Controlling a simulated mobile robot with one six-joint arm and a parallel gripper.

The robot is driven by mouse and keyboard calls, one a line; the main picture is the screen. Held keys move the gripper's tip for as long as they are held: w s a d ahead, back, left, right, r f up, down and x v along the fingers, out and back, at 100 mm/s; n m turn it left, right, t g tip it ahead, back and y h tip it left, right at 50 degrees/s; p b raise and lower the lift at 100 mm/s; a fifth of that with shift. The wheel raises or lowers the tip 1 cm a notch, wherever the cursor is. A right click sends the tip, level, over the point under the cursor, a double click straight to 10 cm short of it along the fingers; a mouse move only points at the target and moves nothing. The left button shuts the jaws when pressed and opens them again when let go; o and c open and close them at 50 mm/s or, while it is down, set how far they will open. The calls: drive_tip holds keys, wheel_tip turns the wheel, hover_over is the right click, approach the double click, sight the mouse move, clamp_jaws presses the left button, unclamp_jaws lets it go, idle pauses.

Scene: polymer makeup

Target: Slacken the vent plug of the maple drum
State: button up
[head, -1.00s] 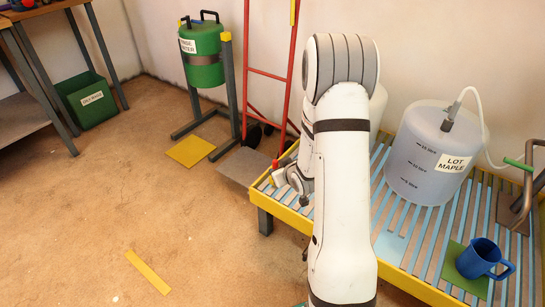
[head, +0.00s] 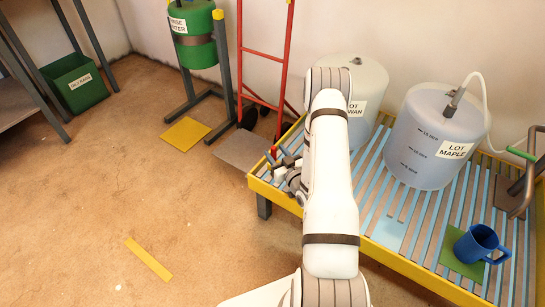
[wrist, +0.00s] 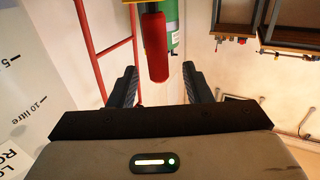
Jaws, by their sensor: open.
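The maple drum (head: 425,150) is translucent, with a "LOT MAPLE" label, and stands upright on the slatted rack. A dark fitting (head: 452,104) with a pale hose is on its top; I cannot tell whether this is the vent plug. My gripper (head: 286,162) is open at the rack's left end, well left of the maple drum. In the wrist view, a red handle (wrist: 155,48) shows ahead, between the lines of the open fingers (wrist: 160,88). The fingers do not grip it. A small red tip (head: 270,156) shows beside the gripper in the head view.
A second drum (head: 374,80), labelled "WAN", stands behind my arm; a drum (wrist: 30,75) fills the wrist view's left side. A blue mug (head: 477,243) sits on a green mat at the rack's front right. A red ladder-like frame (head: 263,60) stands behind. The left floor is mostly clear.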

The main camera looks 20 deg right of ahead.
drive_tip(key=w, duration=0.2)
drive_tip(key=w+b, duration=0.1)
drive_tip(key=w, duration=0.1)
drive_tip(key=shift+w+a, duration=0.1)
drive_tip(key=shift+a, duration=0.15)
drive_tip(key=shift+c, duration=0.4)
clamp_jaws()
